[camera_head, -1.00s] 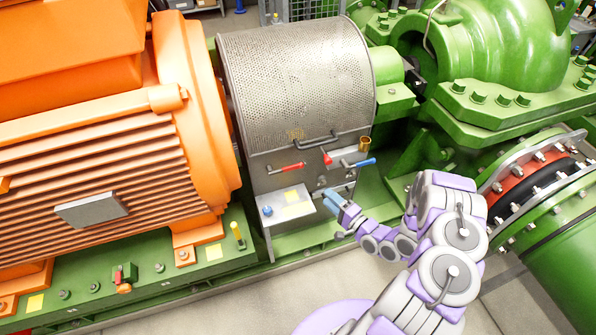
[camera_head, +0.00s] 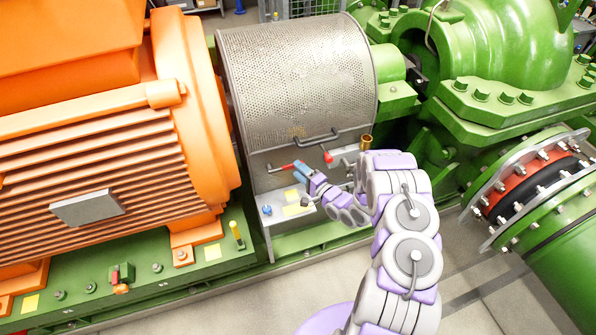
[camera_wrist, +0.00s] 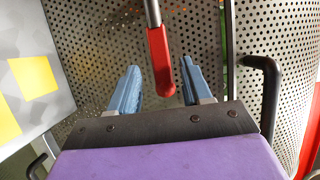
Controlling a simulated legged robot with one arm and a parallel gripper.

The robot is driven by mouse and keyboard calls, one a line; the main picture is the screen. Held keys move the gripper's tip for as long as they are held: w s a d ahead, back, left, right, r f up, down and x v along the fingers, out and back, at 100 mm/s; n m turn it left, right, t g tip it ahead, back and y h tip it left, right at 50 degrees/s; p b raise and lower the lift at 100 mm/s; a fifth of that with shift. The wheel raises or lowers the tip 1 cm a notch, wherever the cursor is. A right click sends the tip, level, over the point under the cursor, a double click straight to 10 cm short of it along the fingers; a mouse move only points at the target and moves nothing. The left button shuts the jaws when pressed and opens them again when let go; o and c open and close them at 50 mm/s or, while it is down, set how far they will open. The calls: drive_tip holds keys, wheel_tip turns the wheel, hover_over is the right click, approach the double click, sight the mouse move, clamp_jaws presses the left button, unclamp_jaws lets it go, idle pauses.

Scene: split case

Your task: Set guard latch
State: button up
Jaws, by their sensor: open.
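The mesh coupling guard (camera_head: 297,80) stands between the orange motor and the green pump. A red-handled latch lever (camera_head: 283,167) lies roughly level on its front face, pointing left in the head view. My gripper (camera_head: 299,168) is at the lever's right, close to the guard face. In the wrist view my gripper (camera_wrist: 161,70) is open, with its blue fingers on either side of the red lever grip (camera_wrist: 160,60). Gaps show on both sides of the grip, so it is not clasped. A second lever with a red knob (camera_head: 328,156) sits to the right.
A dark bar handle (camera_head: 317,138) sits just above; it also shows at the right of the wrist view (camera_wrist: 268,90). A brass cup (camera_head: 366,141) is to the right. A grey plate (camera_head: 278,208) with yellow labels and a blue knob projects below left.

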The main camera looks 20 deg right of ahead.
drive_tip(key=shift+w+a, duration=0.3)
drive_tip(key=shift+w, duration=0.25)
drive_tip(key=shift+c, duration=0.5)
clamp_jaws()
